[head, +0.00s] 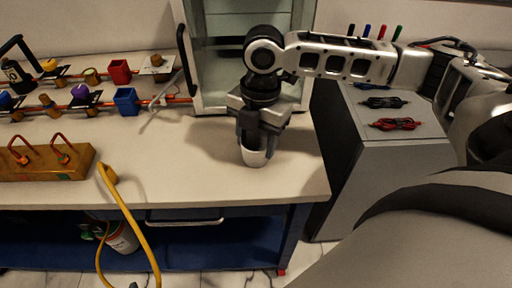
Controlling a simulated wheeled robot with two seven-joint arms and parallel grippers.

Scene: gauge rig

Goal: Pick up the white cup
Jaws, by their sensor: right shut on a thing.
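The white cup (254,158) is at the right part of the workbench, close to its front edge. My right gripper (255,142) comes down over it from above, with its fingers at the cup, and is shut on it. The upper part of the cup is hidden behind the fingers. I cannot tell whether the cup rests on the bench or is slightly above it. My left gripper is not in view.
A cabinet (215,110) with an open glass front stands behind the gripper. A pipe rig with a red block (119,71) and a blue block (126,101) is at left. A wooden block (45,164) and yellow hose (132,222) are front left. The bench middle is clear.

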